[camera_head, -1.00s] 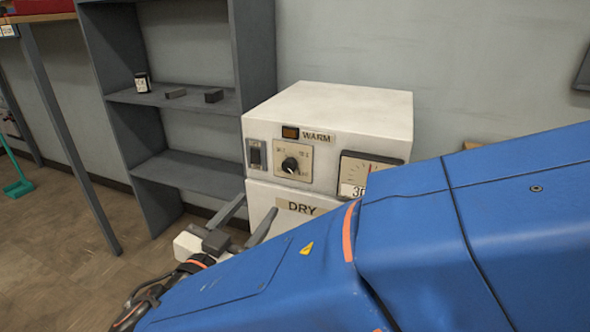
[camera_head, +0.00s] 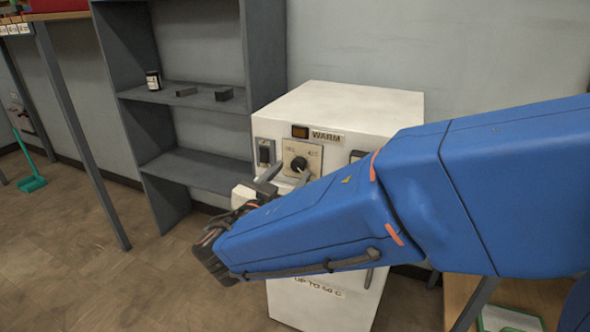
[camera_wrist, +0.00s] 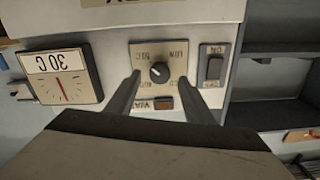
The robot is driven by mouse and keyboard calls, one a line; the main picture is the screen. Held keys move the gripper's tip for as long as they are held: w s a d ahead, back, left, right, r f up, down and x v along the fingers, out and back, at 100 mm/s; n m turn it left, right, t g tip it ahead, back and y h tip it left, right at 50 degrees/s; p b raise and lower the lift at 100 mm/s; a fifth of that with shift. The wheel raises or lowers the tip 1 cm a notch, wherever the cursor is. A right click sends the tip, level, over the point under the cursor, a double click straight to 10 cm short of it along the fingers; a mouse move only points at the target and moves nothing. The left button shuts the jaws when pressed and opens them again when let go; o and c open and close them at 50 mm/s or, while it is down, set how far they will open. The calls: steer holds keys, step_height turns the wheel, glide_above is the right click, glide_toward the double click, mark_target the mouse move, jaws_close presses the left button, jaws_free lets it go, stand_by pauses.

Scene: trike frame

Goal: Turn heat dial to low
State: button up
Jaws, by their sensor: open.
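The heat dial (camera_head: 299,164) is a round black knob on a beige plate on the front of a white dryer cabinet (camera_head: 345,105). In the wrist view the dial (camera_wrist: 159,72) appears between the fingertips, upside down. A pale pointer mark shows on the knob; its exact setting and the small plate labels are hard to read. My gripper (camera_head: 286,177) is open in front of the panel, its grey fingers spread to either side of the dial. In the wrist view my gripper (camera_wrist: 161,80) holds nothing. I cannot tell whether the fingers touch the panel.
A black rocker switch (camera_wrist: 214,68) sits beside the dial plate, and an amber WARM lamp (camera_head: 300,131) is above it. A 30 C meter (camera_wrist: 62,77) is on the dial's other side. A grey shelf (camera_head: 200,165) stands left of the cabinet.

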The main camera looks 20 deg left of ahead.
mark_target(297, 167)
steer(key=shift+w+d, duration=0.15)
steer(key=shift+w, duration=1.55)
steer(key=shift+c, duration=0.3)
steer(key=c, duration=1)
